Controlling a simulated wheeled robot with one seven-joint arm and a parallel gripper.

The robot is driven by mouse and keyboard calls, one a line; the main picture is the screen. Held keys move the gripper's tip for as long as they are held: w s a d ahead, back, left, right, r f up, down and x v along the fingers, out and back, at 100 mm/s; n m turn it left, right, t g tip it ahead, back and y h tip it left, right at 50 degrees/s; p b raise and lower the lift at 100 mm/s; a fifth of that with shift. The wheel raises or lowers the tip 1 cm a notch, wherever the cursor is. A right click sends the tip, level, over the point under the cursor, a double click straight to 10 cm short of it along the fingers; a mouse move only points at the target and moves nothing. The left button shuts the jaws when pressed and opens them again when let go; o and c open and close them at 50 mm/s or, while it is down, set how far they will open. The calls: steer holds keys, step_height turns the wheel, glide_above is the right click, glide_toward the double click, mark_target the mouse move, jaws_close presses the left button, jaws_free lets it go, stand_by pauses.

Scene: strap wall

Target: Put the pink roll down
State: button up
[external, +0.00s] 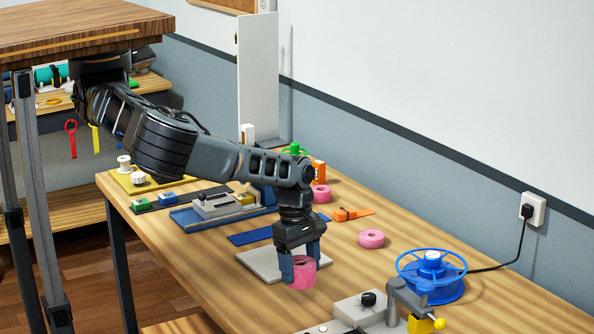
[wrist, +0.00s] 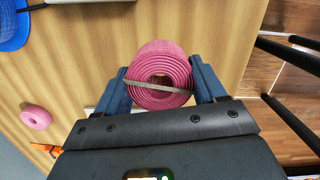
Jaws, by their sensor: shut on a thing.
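The pink roll (external: 303,274) is a ribbed, rolled strap with a hollow middle. My gripper (external: 305,268) points down with its blue fingers shut on the roll's sides. In the wrist view the roll (wrist: 160,75) sits between both fingers of my gripper (wrist: 160,88), with a thin grey band across it. The roll is at or just above the wooden table (external: 380,283), at the front edge of a pale square plate (external: 262,264). I cannot tell whether its underside touches the table.
A smaller pink roll (external: 371,239) lies to the right, and another (external: 320,194) stands further back. A blue reel (external: 433,272) and a grey clamp device (external: 405,300) are at the right front. A blue strip (external: 250,236) lies behind the plate. Bare table lies between the reel and my gripper.

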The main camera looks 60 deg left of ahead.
steer(key=s+d+r+b, duration=0.1)
steer(key=s+d+r, duration=0.2)
steer(key=s+r, duration=0.15)
steer(key=n+t+p, duration=0.1)
steer(key=n, duration=1)
glide_above(276, 261)
steer(key=shift+y, duration=0.4)
steer(key=f, duration=0.6)
steer(key=shift+s+a, duration=0.15)
steer(key=shift+s, duration=0.2)
steer(key=shift+w+a+f, duration=0.1)
steer(key=shift+a+f, duration=0.05)
steer(key=shift+f, duration=0.3)
steer(key=shift+f+p, duration=0.5)
steer(key=shift+f, duration=1.3)
steer(key=shift+f, duration=0.15)
steer(key=o, duration=1.1)
